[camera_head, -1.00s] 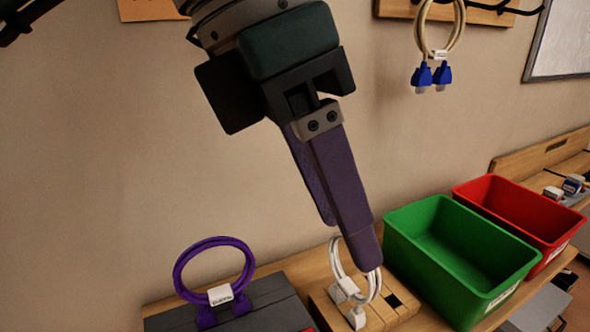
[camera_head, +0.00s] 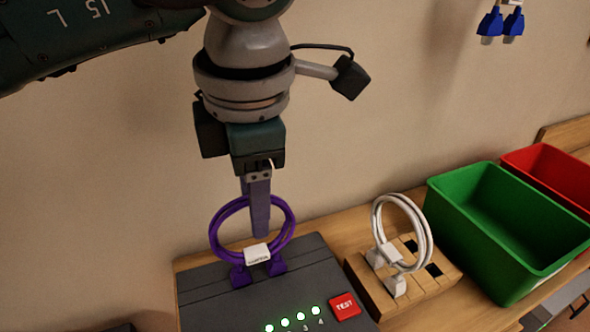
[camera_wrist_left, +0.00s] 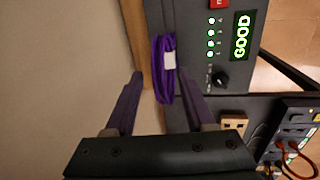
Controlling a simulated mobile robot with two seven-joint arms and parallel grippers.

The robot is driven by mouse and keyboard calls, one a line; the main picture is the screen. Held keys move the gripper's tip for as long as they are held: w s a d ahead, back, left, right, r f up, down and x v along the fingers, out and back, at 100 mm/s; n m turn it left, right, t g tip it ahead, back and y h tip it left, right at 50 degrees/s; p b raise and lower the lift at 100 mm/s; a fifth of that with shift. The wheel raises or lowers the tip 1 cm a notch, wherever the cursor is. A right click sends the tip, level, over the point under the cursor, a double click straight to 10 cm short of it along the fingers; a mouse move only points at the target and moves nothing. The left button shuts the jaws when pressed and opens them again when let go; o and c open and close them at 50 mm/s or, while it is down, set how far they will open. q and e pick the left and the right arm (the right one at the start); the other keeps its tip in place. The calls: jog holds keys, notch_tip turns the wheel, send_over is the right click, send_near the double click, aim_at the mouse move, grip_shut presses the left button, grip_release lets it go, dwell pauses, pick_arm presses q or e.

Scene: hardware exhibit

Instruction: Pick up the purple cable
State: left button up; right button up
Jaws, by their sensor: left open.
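The purple cable (camera_head: 213,232) is a coiled loop with a white label, standing upright with its two purple plugs in the dark tester box (camera_head: 205,292). In the left wrist view the cable (camera_wrist_left: 158,75) lies ahead between the two fingers. My left gripper (camera_head: 258,228) points down at the cable's loop, its purple fingers overlapping the loop in the head view. In the wrist view the gripper (camera_wrist_left: 162,80) is open, with a finger on each side of the cable and space on the left side. My right gripper is not in view.
A white cable (camera_head: 412,215) stands in a wooden block (camera_head: 425,290) to the right. A green bin (camera_head: 490,260) and a red bin (camera_head: 545,165) stand farther right. The tester has lit green lamps, a red TEST button (camera_head: 345,306) and a GOOD display (camera_wrist_left: 241,36). The wall is close behind.

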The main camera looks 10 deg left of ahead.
pick_arm(q)
jog(key=shift+w+a+f, duration=0.1)
jog(key=shift+f, duration=0.3)
jog(key=shift+c, duration=0.3)
grip_shut()
dwell(0.8)
